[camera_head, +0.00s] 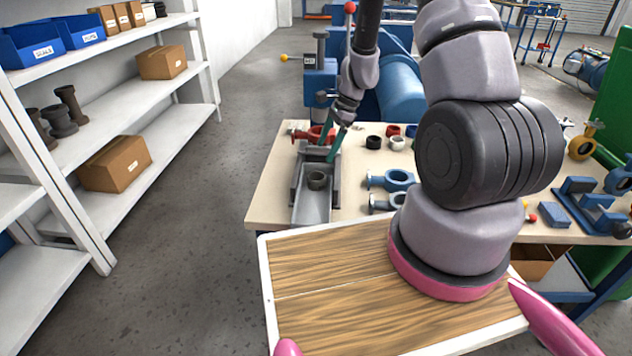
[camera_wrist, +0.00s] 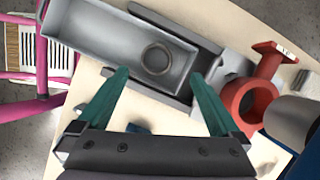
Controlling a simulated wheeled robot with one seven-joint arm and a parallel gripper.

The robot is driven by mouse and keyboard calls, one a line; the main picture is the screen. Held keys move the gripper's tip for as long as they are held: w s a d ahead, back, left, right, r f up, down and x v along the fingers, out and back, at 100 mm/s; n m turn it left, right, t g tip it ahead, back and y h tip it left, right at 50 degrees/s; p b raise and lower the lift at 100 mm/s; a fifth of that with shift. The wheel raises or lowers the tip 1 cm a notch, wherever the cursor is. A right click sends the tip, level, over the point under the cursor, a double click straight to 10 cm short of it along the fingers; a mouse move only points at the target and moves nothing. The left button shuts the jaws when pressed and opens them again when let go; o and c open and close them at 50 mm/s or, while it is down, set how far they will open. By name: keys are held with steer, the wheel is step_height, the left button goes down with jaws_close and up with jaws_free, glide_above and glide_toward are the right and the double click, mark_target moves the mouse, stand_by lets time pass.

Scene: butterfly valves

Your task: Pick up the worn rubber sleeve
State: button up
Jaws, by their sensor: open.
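A dark grey ring, which looks like the worn rubber sleeve (camera_head: 317,180), stands in a grey metal tray (camera_head: 313,210) on the workbench. In the wrist view the sleeve (camera_wrist: 157,58) lies in the tray (camera_wrist: 100,40), close to its end, with its round opening facing the camera. My gripper (camera_head: 331,154) is above the tray, a little behind the sleeve in the head view. Its teal fingers are spread wide and empty. In the wrist view the sleeve is just beyond the gap between the fingertips (camera_wrist: 160,75), roughly centred. I cannot tell the exact height above it.
A red valve body (camera_wrist: 252,100) sits beside the tray's end. Blue valve bodies (camera_head: 391,180) and several small rings, including a black one (camera_head: 373,142), lie to the right. Shelves (camera_head: 150,120) with boxes stand left, across clear floor.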

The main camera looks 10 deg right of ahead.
glide_above(317, 176)
steer(key=s, duration=0.2)
steer(key=f, duration=0.5)
steer(key=shift+d+f, duration=0.25)
steer(key=shift+d, duration=0.15)
steer(key=shift+s+d+x, duration=0.1)
steer(key=shift+d+x, duration=0.05)
steer(key=shift+x, duration=1.2)
steer(key=shift+s+d+x, duration=0.1)
steer(key=shift+x, duration=1.25)
steer(key=c, duration=1.3)
